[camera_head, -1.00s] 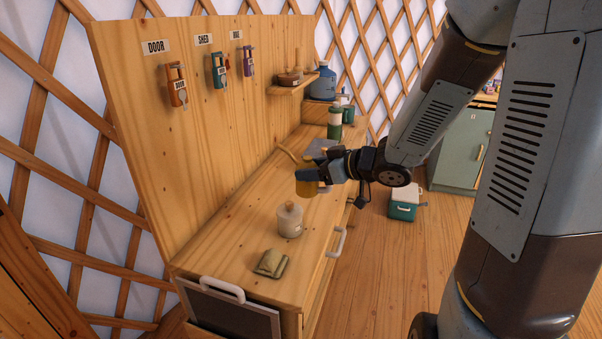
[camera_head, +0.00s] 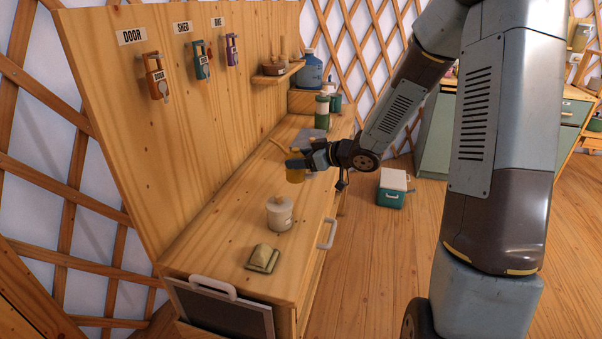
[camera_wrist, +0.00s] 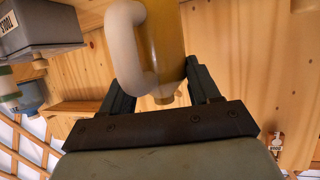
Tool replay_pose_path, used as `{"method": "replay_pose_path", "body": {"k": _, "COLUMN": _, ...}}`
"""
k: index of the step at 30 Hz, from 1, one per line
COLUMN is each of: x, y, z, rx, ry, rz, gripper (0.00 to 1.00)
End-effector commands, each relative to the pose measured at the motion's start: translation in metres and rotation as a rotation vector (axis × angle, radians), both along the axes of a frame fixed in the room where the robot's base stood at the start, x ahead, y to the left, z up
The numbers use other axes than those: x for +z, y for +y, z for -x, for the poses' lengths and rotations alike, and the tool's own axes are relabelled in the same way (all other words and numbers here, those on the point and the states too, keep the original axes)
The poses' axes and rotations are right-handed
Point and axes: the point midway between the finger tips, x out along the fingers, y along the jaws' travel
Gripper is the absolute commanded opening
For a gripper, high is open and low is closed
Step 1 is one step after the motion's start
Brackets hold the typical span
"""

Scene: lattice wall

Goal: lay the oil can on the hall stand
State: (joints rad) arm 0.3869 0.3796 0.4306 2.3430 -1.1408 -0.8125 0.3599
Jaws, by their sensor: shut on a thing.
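The yellow oil can (camera_head: 295,168), with a white handle, is held in my gripper (camera_head: 309,160) over the top of the wooden hall stand (camera_head: 215,225). In the wrist view the oil can (camera_wrist: 165,42) is between the two dark fingers of my gripper (camera_wrist: 160,90), which are shut on it. The can looks upright in the head view. I cannot tell whether its base touches the top.
Green canisters (camera_head: 322,112) and a blue jug (camera_head: 311,70) are at the far end. A teal cooler (camera_head: 393,188) sits on the floor. Bare wood lies left of the pot.

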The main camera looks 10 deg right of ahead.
Motion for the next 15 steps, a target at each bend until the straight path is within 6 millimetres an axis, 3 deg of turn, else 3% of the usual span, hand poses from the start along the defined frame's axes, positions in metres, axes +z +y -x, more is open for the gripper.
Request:
{"method": "replay_pose_path", "body": {"k": 6, "x": -0.023, "y": -0.001, "z": -0.019, "rx": 0.0, "ry": 0.002, "rz": -0.001, "gripper": 0.27}}
{"method": "replay_pose_path", "body": {"k": 15, "x": -0.033, "y": -0.002, "z": -0.028, "rx": 0.0, "ry": 0.001, "rz": -0.001, "gripper": 0.27}}
